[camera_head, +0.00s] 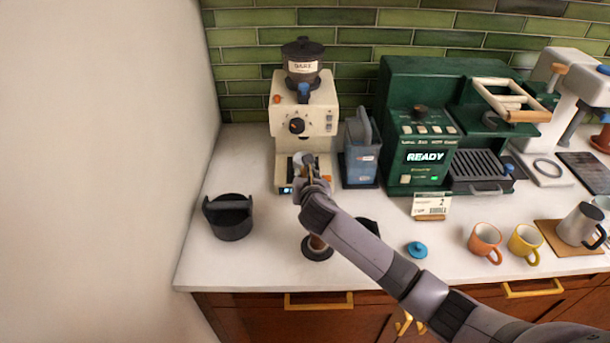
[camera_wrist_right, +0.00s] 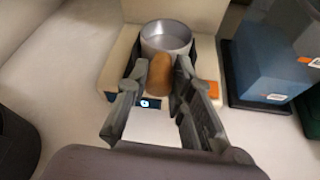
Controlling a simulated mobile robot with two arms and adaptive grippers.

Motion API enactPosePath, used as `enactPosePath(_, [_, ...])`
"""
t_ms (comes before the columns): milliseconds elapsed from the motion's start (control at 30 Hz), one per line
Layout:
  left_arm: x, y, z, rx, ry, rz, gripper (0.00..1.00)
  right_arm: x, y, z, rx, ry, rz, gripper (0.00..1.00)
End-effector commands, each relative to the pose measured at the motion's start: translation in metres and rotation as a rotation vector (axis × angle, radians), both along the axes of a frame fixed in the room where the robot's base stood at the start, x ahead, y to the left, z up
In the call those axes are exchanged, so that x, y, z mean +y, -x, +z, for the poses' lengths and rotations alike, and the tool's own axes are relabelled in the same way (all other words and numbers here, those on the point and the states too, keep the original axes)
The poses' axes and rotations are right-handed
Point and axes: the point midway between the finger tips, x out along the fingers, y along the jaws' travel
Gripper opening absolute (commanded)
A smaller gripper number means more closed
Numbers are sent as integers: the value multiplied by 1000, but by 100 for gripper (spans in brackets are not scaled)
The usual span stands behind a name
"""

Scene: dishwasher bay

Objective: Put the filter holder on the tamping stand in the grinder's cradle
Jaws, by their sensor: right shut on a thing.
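My right gripper (camera_head: 309,180) is at the front of the cream grinder (camera_head: 292,118), low under its control knob. In the right wrist view the gripper (camera_wrist_right: 160,80) is shut on the wooden handle of the filter holder (camera_wrist_right: 166,38). Its round metal basket is level at the grinder's front, in the cradle area. The cradle itself is mostly hidden, so I cannot tell whether the basket rests in it. A dark round base with a brown upright part (camera_head: 317,247), perhaps a tamper or tamping stand, is partly behind my arm. My left gripper is not in view.
A black knock bin (camera_head: 229,218) stands left of the grinder. A blue container (camera_head: 361,155) stands close to its right, then the green coffee machine (camera_head: 420,125). A blue lid (camera_head: 417,249), an orange cup (camera_head: 485,242) and a yellow cup (camera_head: 525,243) stand further right.

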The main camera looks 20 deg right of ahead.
Motion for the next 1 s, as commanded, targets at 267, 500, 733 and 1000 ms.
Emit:
enactPosePath(267, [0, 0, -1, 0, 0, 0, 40, 0, 0, -1, -3, 0, 0, 0])
enactPosePath(500, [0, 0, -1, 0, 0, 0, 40, 0, 0, -1, -2, 0, 1, 30])
enactPosePath(733, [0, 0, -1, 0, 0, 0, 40, 0, 0, -2, -1, 0, 0, 45])
enactPosePath(1000, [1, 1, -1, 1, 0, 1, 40, 0, 1, -4, 3, 0, 0, 45])
